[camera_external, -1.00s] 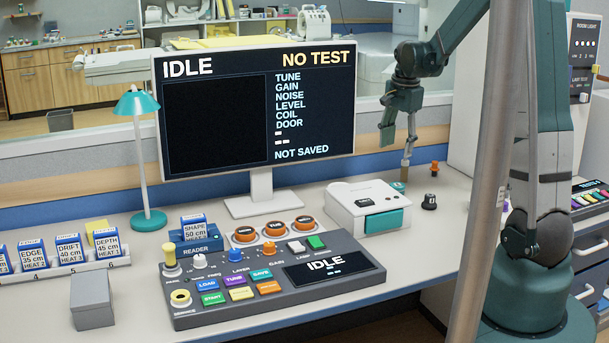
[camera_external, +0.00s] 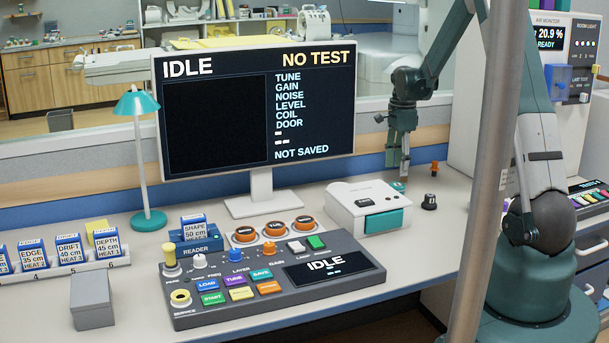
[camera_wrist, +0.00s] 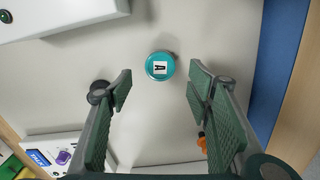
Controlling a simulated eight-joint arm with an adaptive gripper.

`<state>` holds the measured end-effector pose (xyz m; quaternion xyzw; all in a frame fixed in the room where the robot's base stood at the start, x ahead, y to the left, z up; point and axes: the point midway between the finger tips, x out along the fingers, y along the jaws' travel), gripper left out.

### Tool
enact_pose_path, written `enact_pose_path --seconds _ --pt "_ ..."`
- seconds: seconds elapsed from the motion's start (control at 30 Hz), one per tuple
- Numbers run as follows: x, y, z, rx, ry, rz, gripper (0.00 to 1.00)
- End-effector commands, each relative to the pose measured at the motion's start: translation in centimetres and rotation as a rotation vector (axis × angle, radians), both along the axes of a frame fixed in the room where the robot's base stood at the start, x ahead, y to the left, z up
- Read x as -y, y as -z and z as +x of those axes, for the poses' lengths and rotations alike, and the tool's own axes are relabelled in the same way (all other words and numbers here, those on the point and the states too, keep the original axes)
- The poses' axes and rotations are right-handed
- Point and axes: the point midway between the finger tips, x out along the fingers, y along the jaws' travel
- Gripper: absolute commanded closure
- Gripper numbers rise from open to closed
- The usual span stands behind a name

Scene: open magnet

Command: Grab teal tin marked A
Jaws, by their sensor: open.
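The teal tin marked A (camera_wrist: 160,66) stands on the desk in the wrist view, its round lid up with a white label and a black A. It lies ahead of my open fingers, near the middle of the gap between their tips. In the external view the tin (camera_external: 398,187) shows small, behind the right side of the white printer-like box. My gripper (camera_wrist: 157,74) is open and empty, with green padded fingers to either side. In the external view my gripper (camera_external: 404,176) points down just above the tin. The exact height gap is hard to tell.
A white box with a teal drawer (camera_external: 368,208) stands close on the left of the tin. A black knob (camera_external: 429,202) and an orange peg (camera_external: 435,168) stand to its right. The grey console (camera_external: 270,275) lies in front. A metal pole (camera_external: 490,180) crosses the foreground.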

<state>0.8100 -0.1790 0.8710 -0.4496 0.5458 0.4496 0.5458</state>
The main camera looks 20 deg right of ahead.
Motion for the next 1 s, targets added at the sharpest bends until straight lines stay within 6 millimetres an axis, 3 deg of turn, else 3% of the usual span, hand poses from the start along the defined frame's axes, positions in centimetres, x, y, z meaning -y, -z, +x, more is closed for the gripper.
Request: enact_pose_path --seconds 0.37,0.7,1.0 --pt "0.0 0.3 0.0 0.000 0.000 0.000 0.50" --pt "0.0 2.6 0.0 0.000 0.000 0.000 0.50" --pt "0.0 2.6 0.0 0.000 0.000 0.000 0.50"
